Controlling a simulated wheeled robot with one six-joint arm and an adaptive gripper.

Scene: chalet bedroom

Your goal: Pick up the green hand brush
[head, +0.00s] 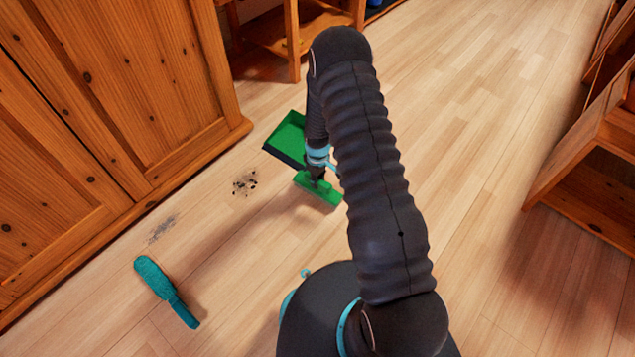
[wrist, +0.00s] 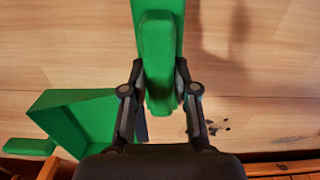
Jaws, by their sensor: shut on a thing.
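The green hand brush (head: 318,190) is low over or on the floor under the end of my arm in the head view. In the wrist view the brush (wrist: 157,40) runs from the top edge down between the two fingers. My gripper (wrist: 160,92) is shut on it, with one finger on each side. In the head view my gripper (head: 316,172) is partly hidden by my arm. I cannot tell whether the brush touches the floor.
A green dustpan (head: 290,136) lies just behind the brush. Dark crumbs (head: 244,183) and a grey dust patch (head: 161,229) lie on the floor. A teal brush (head: 166,291) lies at lower left. A wooden wardrobe (head: 110,110) stands left, wooden shelving (head: 590,150) right.

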